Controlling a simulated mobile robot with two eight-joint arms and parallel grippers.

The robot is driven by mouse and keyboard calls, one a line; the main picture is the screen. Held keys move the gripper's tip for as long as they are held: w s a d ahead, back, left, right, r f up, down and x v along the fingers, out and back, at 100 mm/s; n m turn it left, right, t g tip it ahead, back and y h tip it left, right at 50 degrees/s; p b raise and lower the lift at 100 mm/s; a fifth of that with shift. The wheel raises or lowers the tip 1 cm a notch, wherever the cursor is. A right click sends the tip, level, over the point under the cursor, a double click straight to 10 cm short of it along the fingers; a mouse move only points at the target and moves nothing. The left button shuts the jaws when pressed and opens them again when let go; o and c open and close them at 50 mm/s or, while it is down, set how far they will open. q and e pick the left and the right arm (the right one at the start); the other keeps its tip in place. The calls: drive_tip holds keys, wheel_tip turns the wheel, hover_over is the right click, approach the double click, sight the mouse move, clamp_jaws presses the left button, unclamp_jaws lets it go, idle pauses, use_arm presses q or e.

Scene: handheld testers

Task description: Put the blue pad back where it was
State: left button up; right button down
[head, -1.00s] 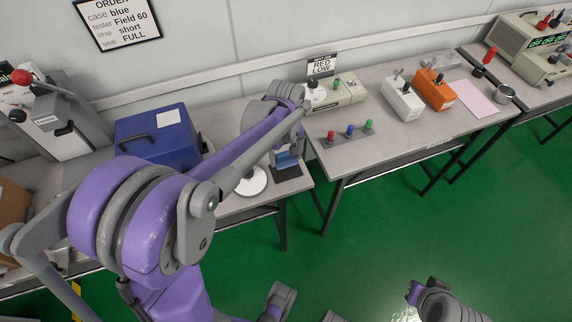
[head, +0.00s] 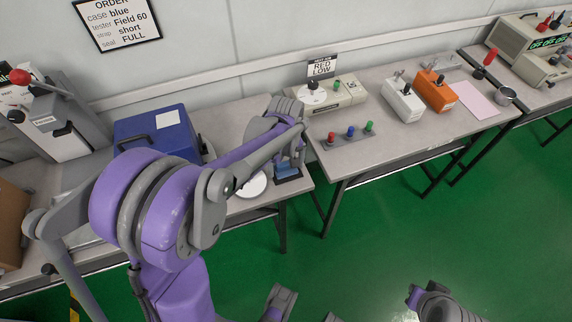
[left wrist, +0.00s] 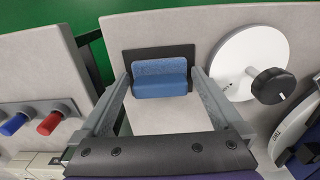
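The blue pad (head: 287,171) is a small blue block between the fingertips of my left gripper (head: 288,160). In the left wrist view the pad (left wrist: 160,78) has a finger close against each end, and my left gripper (left wrist: 161,80) appears shut on it. The pad is at a dark rectangular mat (left wrist: 160,53) on the grey table, covering part of it. The mat (head: 291,181) also shows at the table's front corner in the head view. I cannot tell whether the pad's underside touches it.
A white disc with a black knob (left wrist: 240,65) stands close beside the mat. A blue case (head: 157,137) is to the left. A strip with red, blue and green knobs (head: 350,137) lies on the neighbouring table, across a gap.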

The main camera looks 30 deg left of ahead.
sight(286, 164)
use_arm(q)
drive_tip(key=shift+r, duration=0.1)
drive_tip(key=shift+r, duration=0.25)
wheel_tip(286, 164, up, 11)
drive_tip(key=p, duration=0.2)
drive_tip(key=s+d+f+m+t, duration=0.2)
drive_tip(key=s+m, duration=0.3)
drive_tip(key=s, duration=0.3)
drive_tip(key=s+d+f+m+t, duration=0.2)
drive_tip(key=s+d+m+t, duration=0.1)
drive_tip(key=s, duration=0.6)
drive_tip(key=shift+d+f+m, duration=0.3)
drive_tip(key=shift+d+m, duration=0.55)
drive_tip(key=shift+m, duration=0.15)
drive_tip(key=shift+r, duration=0.1)
drive_tip(key=r+p, duration=0.3)
drive_tip(key=w+r+p, duration=0.1)
drive_tip(key=r, duration=0.1)
drive_tip(key=shift+r+p, duration=0.2)
drive_tip(key=shift+p, duration=0.1)
